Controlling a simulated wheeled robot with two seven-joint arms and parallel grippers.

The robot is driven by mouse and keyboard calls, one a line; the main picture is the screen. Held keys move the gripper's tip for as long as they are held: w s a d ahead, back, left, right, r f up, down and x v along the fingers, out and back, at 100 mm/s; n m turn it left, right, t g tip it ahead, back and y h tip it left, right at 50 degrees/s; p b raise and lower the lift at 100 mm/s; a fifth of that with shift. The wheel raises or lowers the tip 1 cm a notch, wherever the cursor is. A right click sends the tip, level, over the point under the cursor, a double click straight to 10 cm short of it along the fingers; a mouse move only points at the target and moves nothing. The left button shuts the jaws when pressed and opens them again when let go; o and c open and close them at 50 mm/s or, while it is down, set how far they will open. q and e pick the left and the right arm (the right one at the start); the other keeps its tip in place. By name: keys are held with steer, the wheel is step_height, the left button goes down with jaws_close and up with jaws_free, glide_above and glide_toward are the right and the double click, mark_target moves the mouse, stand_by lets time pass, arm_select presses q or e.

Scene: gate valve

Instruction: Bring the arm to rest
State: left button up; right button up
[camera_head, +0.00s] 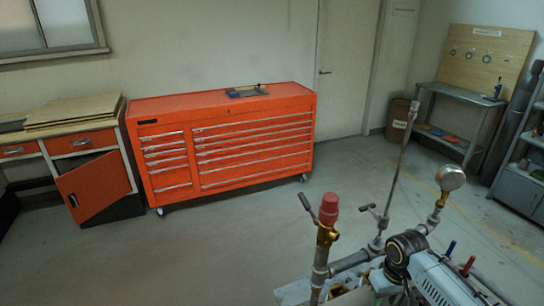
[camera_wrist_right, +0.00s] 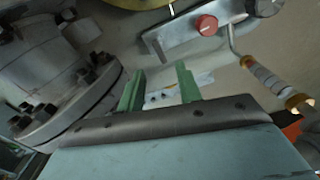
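My right gripper (camera_wrist_right: 158,82) shows in the right wrist view with its two green fingers apart and nothing held between them. A large grey bolted flange (camera_wrist_right: 65,85) is to the left of the fingers, and I cannot tell whether they touch it. Pipework with a red-capped brass fitting (camera_head: 328,208) and a round pressure gauge (camera_head: 450,178) stands at the lower right of the head view. I cannot make out a valve handwheel for certain. My left gripper is in neither view, and I cannot pick out my right gripper in the head view.
A grey bar with a red knob (camera_wrist_right: 206,25) is beyond the fingers. A bent rod with a banded grip (camera_wrist_right: 270,80) is to their right. An orange tool chest (camera_head: 225,145) stands by the wall, a metal workbench (camera_head: 458,100) at the right.

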step_height(320, 180, down, 12)
steer(key=b, duration=0.2)
steer(key=shift+r+b, duration=0.15)
steer(key=shift+b, duration=0.25)
steer(key=n+b, duration=1)
steer(key=n, duration=0.2)
steer(key=shift+r+b, duration=0.1)
steer(key=shift+b, duration=0.25)
steer(key=shift+n+b, duration=0.9)
steer(key=shift+b, duration=0.1)
steer(key=shift+r+n+b, duration=0.15)
steer(key=shift+n+b, duration=0.15)
steer(key=shift+a, duration=0.1)
